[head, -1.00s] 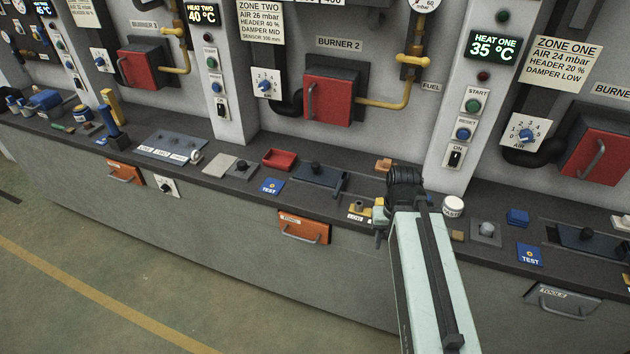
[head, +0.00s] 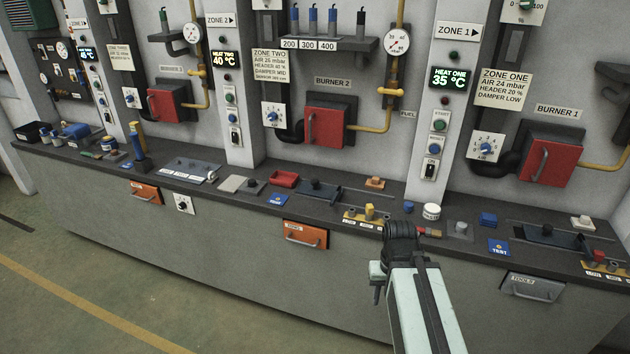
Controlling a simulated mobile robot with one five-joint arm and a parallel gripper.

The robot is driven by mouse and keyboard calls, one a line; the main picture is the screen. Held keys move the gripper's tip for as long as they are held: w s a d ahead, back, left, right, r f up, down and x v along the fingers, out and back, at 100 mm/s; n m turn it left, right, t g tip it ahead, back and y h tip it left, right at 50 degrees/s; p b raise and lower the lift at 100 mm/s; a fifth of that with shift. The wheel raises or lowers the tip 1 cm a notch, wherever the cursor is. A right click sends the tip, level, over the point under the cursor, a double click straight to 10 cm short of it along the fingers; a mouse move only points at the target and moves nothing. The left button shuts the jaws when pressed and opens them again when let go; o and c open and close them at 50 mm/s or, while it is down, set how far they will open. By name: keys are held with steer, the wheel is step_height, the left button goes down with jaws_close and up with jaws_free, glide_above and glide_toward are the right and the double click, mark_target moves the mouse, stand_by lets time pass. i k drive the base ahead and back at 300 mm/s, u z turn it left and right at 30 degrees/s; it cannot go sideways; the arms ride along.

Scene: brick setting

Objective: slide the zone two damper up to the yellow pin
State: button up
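The zone two damper is a dark plate (head: 331,194) with a black knob (head: 316,184), on the bench below the red Burner 2 box. A yellow pin (head: 369,211) stands upright on a small labelled strip (head: 350,217) in front and right of that plate. A brass-coloured peg (head: 352,211) stands left of it. My arm reaches in from the bottom, and its dark jointed end covers the bench edge right of the yellow pin. I cannot make out the fingers of my gripper. The arm's end is right of the damper knob, apart from it in the picture.
A red tray (head: 285,179) is left of the damper, and a wooden block (head: 375,183) is behind. A white jar (head: 431,212), grey knob (head: 460,229) and blue block (head: 488,219) stand to the right. An orange drawer (head: 305,235) fronts the bench.

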mark_target(313, 188)
steer(key=u, duration=0.45)
steer(key=i, duration=1.15)
steer(key=u, duration=0.8)
steer(key=i, duration=0.65)
steer(key=k, duration=0.85)
steer(key=u, duration=0.2)
steer(key=i, duration=0.85)
steer(key=z, duration=0.1)
